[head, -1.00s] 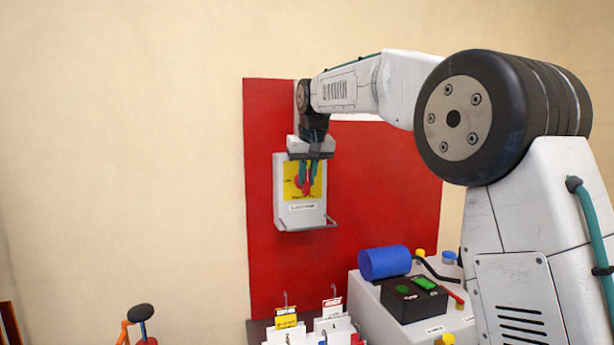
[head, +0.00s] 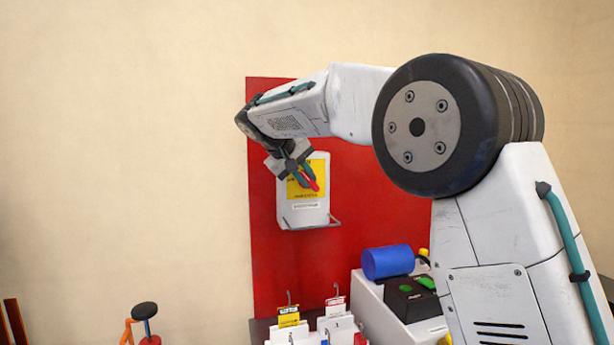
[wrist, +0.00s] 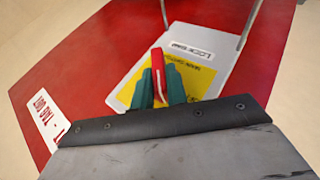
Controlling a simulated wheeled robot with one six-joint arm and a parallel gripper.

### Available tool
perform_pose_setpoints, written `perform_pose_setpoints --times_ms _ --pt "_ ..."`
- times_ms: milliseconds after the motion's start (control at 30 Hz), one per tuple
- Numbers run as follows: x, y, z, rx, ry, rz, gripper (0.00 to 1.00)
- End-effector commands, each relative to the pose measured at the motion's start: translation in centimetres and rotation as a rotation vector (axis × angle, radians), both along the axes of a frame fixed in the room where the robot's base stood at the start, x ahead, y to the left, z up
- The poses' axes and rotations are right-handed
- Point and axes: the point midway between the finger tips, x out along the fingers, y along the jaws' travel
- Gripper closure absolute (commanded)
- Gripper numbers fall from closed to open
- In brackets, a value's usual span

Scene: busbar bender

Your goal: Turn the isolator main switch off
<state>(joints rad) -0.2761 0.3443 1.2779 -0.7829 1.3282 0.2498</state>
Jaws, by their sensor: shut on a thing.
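The isolator (head: 303,215) is a light grey box with a yellow plate (head: 320,166) on the red panel; the box also shows in the wrist view (wrist: 213,50). Its red switch handle (head: 315,186) points down and to the right in the head view. My gripper (head: 306,177) reaches in tilted from the upper left. In the wrist view the red handle (wrist: 158,66) sits between the teal fingers of my gripper (wrist: 160,84), which are shut on it. The switch's pivot and most plate markings are hidden or too small to read.
The red panel (head: 390,195) covers the wall behind. A wire loop (head: 328,222) sticks out at the box's lower edge. Below stand tag holders (head: 288,317), a blue cylinder (head: 387,262) and a black control box with green buttons (head: 408,297). The wall at left is clear.

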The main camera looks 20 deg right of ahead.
Motion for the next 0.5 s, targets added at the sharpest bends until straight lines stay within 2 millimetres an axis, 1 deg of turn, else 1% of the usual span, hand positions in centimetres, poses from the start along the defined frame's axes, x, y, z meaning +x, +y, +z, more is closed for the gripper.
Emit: perform_pose_setpoints --times_ms 67,500 --pt "-0.02 0.35 -0.25 -0.074 0.003 0.003 1.00" --pt "-0.01 0.75 -1.01 -0.489 0.003 0.003 1.00"
